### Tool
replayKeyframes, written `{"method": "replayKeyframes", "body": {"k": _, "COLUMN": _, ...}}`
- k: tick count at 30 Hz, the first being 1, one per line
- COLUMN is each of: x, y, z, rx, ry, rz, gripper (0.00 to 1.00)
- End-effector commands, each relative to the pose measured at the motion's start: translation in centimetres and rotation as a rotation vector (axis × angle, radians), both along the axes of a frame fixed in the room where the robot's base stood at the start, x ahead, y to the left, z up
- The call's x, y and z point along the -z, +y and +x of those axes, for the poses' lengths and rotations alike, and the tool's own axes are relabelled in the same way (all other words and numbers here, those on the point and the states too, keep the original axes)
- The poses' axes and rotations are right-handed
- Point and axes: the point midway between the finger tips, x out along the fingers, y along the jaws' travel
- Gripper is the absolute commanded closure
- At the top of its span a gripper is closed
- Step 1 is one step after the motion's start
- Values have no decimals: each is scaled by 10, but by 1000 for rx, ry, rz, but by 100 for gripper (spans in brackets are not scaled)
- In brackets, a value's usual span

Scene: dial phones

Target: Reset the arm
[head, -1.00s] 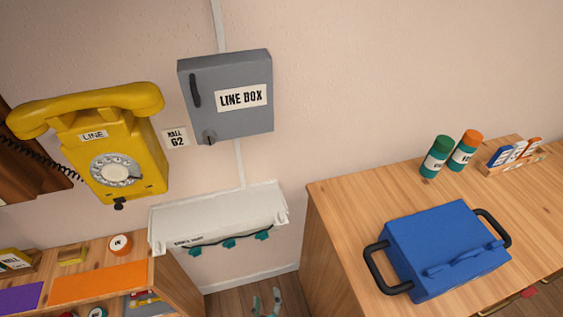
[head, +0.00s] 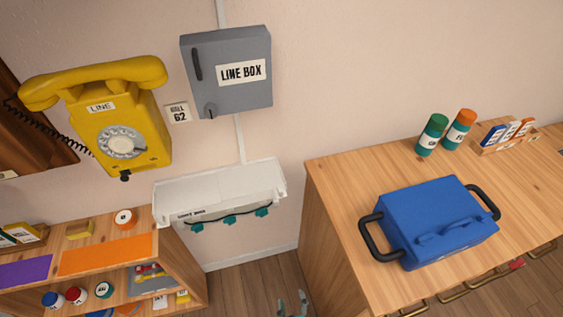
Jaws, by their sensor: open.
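My gripper (head: 292,302) shows only at the bottom edge of the head view, with its two pale teal fingertips apart and nothing seen between them. It is low in the picture, over the floor in the gap between the shelf unit and the wooden counter. The rest of my arm is out of view.
A yellow dial phone (head: 128,130) and a closed grey line box (head: 226,75) are on the wall. A white tray with teal clips (head: 222,187) is below. The shelf unit (head: 187,262) is left; a blue case (head: 437,222) lies on the counter (head: 332,188) right.

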Motion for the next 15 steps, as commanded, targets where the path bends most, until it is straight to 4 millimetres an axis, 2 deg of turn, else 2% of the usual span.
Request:
{"method": "replayKeyframes", "body": {"k": 1, "x": 0, "y": -13, "z": -10, "rx": 4, "ry": 18, "rz": 7, "gripper": 35}}
{"method": "replayKeyframes", "body": {"k": 5, "x": -5, "y": -43, "z": -42, "rx": 9, "ry": 67, "rz": 46, "gripper": 35}}
{"method": "replayKeyframes", "body": {"k": 8, "x": -18, "y": -66, "z": -72, "rx": 12, "ry": 97, "rz": 92, "gripper": 35}}
{"method": "replayKeyframes", "body": {"k": 11, "x": -37, "y": -83, "z": -101, "rx": 19, "ry": 110, "rz": 142, "gripper": 35}}
{"method": "replayKeyframes", "body": {"k": 15, "x": -74, "y": -101, "z": -138, "rx": 35, "ry": 103, "rz": 217, "gripper": 35}}
